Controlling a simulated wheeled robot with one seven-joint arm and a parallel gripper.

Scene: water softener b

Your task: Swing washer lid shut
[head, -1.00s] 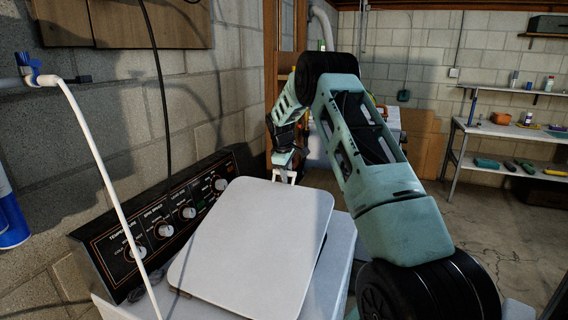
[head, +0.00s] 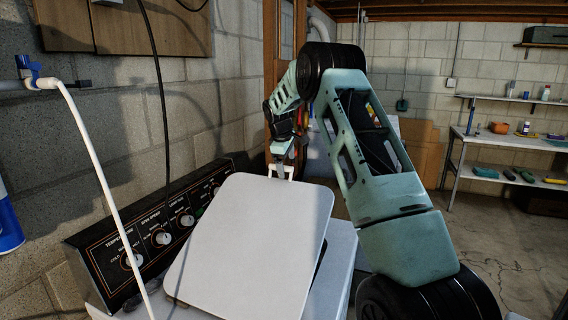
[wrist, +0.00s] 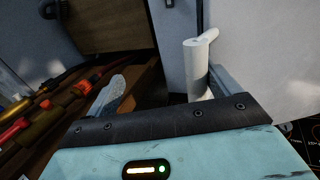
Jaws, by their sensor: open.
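The washer lid (head: 250,245) is a pale, flat panel with rounded corners, raised at a slant above the white washer top (head: 335,262). A dark gap shows under its right edge. My gripper (head: 281,172) is at the lid's far edge, with its fingertips pointing down there; the lid partly hides them. A broad white surface, probably the lid (wrist: 265,50), lies close beside the right finger. I cannot tell whether they touch.
The black control panel (head: 155,235) with knobs runs along the washer's left side at the wall. A white pipe (head: 95,160) crosses in front of it, and a black cable (head: 160,90) hangs behind. Shelves (head: 510,145) stand at the far right beyond open floor.

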